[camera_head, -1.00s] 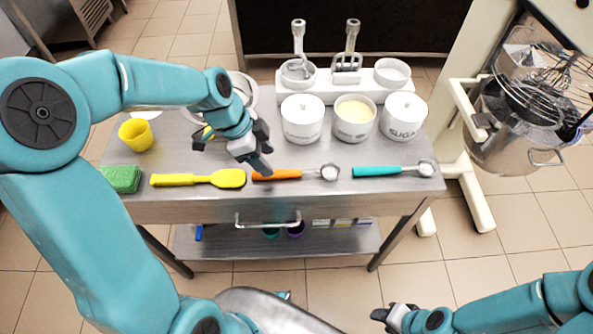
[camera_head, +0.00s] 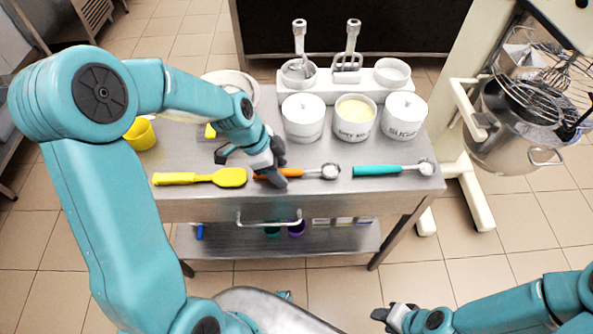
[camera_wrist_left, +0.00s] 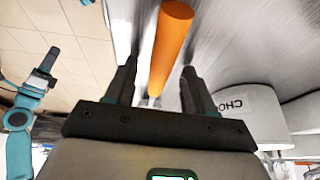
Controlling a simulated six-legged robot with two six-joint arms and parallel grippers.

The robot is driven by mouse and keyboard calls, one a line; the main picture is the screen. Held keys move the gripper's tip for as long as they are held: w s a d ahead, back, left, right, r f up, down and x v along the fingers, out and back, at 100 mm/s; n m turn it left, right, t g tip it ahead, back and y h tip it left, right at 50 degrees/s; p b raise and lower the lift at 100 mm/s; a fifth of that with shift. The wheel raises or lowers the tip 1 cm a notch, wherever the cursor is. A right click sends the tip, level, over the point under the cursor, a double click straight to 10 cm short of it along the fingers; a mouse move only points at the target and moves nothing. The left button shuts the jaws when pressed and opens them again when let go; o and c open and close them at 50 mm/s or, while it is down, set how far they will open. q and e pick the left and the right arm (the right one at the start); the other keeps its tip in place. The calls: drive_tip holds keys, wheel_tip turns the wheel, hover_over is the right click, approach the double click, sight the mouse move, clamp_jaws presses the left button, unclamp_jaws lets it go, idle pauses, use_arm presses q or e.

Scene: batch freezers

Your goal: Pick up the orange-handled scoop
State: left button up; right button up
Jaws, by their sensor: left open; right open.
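The orange-handled scoop (camera_head: 303,173) lies on the steel table near its front edge, its metal bowl pointing right. My left gripper (camera_head: 276,176) is at the left part of its handle and hides some of it. In the left wrist view the orange handle (camera_wrist_left: 170,45) runs between the two open fingers of my left gripper (camera_wrist_left: 158,85), with gaps visible on both sides. My right gripper (camera_head: 385,316) is low in the head view, away from the table, open and empty.
A yellow spatula (camera_head: 200,178) lies left of the scoop and a teal-handled scoop (camera_head: 385,170) lies right. White canisters (camera_head: 303,118) stand behind on the table (camera_head: 330,200). A yellow cup (camera_head: 140,135) stands at the left. A mixer bowl (camera_head: 515,140) is at the right.

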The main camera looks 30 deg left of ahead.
use_arm(q)
drive_tip(key=shift+f, duration=0.1)
clamp_jaws()
